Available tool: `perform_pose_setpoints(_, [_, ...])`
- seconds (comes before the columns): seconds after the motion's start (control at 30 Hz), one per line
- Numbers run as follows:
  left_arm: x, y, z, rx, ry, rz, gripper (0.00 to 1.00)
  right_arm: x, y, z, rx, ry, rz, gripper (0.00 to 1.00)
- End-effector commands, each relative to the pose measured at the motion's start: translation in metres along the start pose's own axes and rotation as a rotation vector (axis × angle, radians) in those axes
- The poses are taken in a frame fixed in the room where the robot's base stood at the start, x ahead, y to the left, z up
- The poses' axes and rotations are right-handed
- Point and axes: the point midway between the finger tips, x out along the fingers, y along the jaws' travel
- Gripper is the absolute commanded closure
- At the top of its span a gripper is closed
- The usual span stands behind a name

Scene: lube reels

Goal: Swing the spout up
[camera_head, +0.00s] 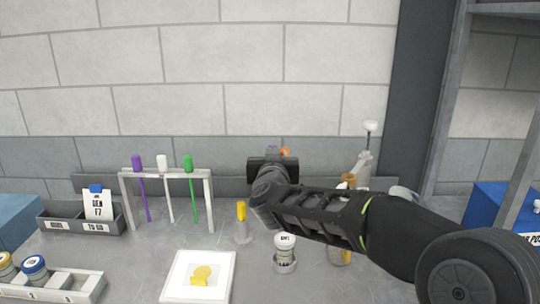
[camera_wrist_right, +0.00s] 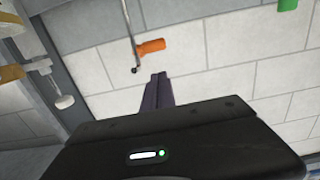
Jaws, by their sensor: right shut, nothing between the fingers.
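An orange cylindrical piece (camera_wrist_right: 152,46) sits on a thin metal rod (camera_wrist_right: 129,30) in the right wrist view. I cannot tell whether it is the spout. In the head view a bit of orange (camera_head: 285,150) shows just behind my right gripper (camera_head: 273,150), mostly hidden by it. My right gripper is shut and empty. Its dark fingers show in the wrist view (camera_wrist_right: 158,90), close beside the orange piece in the picture, with no clear contact. My left gripper is not in view.
A rack (camera_head: 208,200) with purple, white and green-topped rods stands left. A white-topped lever (camera_head: 370,127) rises at right, partly behind my arm. A jar (camera_head: 285,250), a yellow-topped item (camera_head: 241,212) and a white card (camera_head: 223,258) are on the bench. Blue boxes flank it.

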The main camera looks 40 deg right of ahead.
Motion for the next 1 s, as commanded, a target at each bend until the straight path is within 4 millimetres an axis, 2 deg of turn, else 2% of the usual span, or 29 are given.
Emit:
perform_pose_setpoints(0.03, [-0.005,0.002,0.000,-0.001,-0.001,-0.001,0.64,-0.001,0.002,-0.006,0.000,-0.001,0.000,1.00])
perform_pose_setpoints(0.3, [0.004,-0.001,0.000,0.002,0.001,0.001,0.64,-0.056,0.001,-0.001,0.001,0.004,-0.002,1.00])
perform_pose_setpoints(0.5, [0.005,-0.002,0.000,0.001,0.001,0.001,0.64,-0.088,0.002,-0.001,0.001,0.003,0.000,1.00])
perform_pose_setpoints(0.67, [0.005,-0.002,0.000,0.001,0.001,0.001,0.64,-0.098,0.001,0.000,0.000,0.001,0.000,1.00])
perform_pose_setpoints(1.0, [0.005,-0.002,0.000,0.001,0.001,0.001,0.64,-0.099,0.001,0.000,0.000,0.001,0.000,1.00])
